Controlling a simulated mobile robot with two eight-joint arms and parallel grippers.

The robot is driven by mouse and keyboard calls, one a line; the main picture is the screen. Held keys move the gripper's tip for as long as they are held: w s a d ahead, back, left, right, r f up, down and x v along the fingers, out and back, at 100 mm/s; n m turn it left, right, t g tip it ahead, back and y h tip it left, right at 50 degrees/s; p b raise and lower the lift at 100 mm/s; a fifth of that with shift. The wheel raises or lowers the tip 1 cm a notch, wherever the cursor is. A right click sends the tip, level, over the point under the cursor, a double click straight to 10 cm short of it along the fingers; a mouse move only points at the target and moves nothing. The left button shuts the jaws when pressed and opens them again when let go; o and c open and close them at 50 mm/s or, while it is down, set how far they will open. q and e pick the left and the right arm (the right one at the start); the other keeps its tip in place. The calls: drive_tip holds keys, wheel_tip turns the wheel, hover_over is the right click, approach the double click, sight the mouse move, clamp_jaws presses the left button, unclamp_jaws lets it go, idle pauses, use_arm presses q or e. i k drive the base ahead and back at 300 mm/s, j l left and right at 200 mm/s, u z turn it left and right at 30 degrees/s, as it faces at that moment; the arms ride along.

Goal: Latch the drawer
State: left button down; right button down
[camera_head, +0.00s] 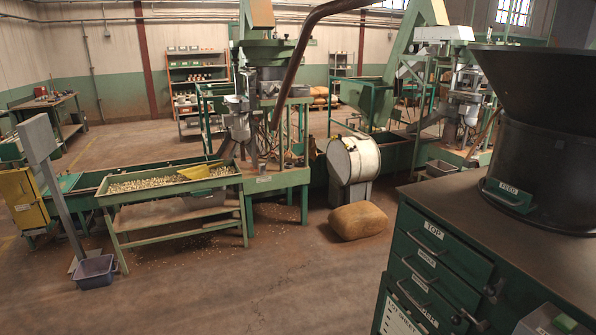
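A dark green drawer cabinet (470,265) stands at the lower right. Its front has several stacked drawers with bar handles. The top drawer (427,240) has a label reading TOP, and a smaller label marks the drawer below it (420,266). A green piece labelled FEED (508,195) is on the black hopper (545,150). Neither gripper is in view.
The hopper stands on the cabinet top. A grey-green box (552,322) is at the bottom right. A tan sack (357,221) lies on the floor left of the cabinet, near a white drum (353,159). A nut-filled trough table (170,185) stands left. The front floor is clear.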

sight(494, 293)
drive_tip(key=l+z, duration=0.1)
drive_tip(key=z, duration=0.75)
drive_tip(key=l+z, duration=0.15)
drive_tip(key=z, duration=0.25)
